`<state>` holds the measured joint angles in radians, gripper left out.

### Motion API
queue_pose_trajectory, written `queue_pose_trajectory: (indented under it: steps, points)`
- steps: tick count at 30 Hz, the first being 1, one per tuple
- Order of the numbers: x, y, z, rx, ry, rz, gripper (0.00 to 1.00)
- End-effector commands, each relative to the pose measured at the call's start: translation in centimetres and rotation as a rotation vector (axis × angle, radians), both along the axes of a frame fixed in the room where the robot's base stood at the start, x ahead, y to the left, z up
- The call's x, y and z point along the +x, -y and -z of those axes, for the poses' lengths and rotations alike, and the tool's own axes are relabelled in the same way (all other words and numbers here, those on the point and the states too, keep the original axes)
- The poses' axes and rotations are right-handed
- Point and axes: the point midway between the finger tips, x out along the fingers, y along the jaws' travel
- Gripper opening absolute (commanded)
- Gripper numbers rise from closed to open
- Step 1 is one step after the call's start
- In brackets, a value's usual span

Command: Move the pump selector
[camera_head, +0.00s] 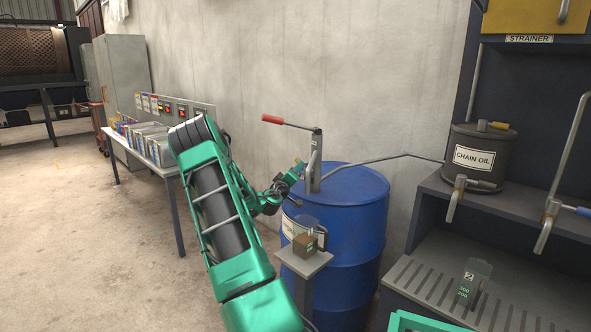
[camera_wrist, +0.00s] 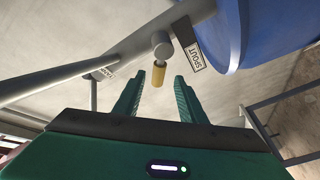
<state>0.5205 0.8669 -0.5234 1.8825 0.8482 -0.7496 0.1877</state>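The pump (camera_head: 315,165) stands on top of a blue drum (camera_head: 355,205), with a red-handled lever (camera_head: 272,119) reaching left. In the wrist view, the pump selector (camera_wrist: 159,73) is a short brass-coloured grip on a round grey pivot. One "SPOUT" label (camera_wrist: 192,57) is beside the pivot, and another small label (camera_wrist: 103,74) is farther left. My gripper (camera_wrist: 159,82) is open, its two green fingers on either side of the selector in the picture. I cannot tell whether the selector is between the fingertips or just beyond them. My gripper also shows in the head view (camera_head: 297,173), close against the pump.
A pipe (camera_head: 385,158) runs from the pump towards the chain oil pot (camera_head: 478,157) on the right. A table with bins (camera_head: 150,140) is at left, with open floor before it.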

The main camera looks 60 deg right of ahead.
Motion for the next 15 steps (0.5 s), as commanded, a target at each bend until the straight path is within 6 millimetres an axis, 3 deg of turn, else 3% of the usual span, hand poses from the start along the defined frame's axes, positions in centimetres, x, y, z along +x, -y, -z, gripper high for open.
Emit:
queue_pose_trajectory:
  steps: [11, 12, 15]
  points:
    - [-0.11, -0.85, 0.07, -0.001, 0.0, -0.001, 0.37]
    - [-0.09, -0.84, 0.07, -0.001, 0.0, -0.001, 0.35]
    - [-0.18, -0.95, -0.04, 0.005, 0.006, 0.005, 0.11]
